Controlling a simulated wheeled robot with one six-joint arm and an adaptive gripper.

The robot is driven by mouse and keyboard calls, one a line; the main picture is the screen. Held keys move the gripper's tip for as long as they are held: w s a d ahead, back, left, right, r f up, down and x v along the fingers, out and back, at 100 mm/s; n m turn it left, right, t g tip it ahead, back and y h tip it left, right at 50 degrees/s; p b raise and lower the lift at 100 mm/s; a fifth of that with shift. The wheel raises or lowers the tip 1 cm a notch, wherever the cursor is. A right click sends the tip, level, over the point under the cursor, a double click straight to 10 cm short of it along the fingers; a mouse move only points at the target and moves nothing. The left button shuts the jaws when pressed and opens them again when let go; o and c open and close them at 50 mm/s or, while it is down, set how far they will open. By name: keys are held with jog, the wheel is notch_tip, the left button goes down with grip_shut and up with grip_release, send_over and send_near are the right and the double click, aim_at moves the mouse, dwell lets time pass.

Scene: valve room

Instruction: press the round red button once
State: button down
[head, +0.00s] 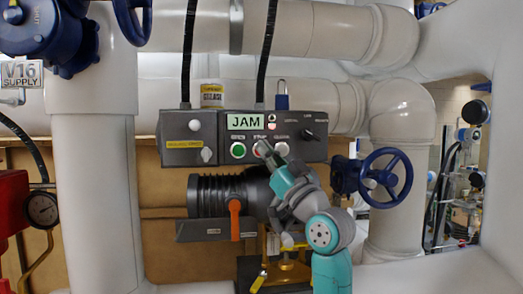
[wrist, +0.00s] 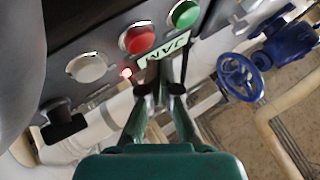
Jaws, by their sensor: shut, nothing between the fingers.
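The round red button (wrist: 137,39) sits between a green button (wrist: 184,14) and a whitish button (wrist: 87,67) on a dark control box. In the head view the box (head: 292,127) hangs on the pipework, and its red button is largely covered by my gripper (head: 264,149). The green button (head: 238,150) is clear to its left. In the wrist view my gripper (wrist: 162,75) is shut and empty. Its tips overlap the display strip beside the red button, not the button itself. I cannot tell whether they touch the panel.
A green-lit display (head: 247,121) reads JAM, with a small glowing red lamp (wrist: 126,72) near it. A blue handwheel (head: 386,178) stands to the right of the box. A ribbed dark cylinder (head: 222,196) with an orange lever (head: 234,220) lies below. Thick white pipes surround everything.

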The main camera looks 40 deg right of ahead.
jog(key=shift+w+d+f, duration=0.15)
jog(key=shift+w+d, duration=0.35)
jog(key=shift+w, duration=0.1)
dwell(0.7)
jog(key=shift+f, duration=0.15)
jog(key=shift+w+f, duration=0.2)
jog(key=shift+f, duration=0.5)
jog(key=shift+s+a+f, duration=0.1)
jog(key=shift+s+a, duration=0.5)
jog(key=shift+s, duration=0.3)
jog(key=shift+s+a+f, duration=0.1)
jog(key=shift+s+a, duration=0.5)
jog(key=shift+s, duration=0.25)
jog(key=shift+r, duration=0.1)
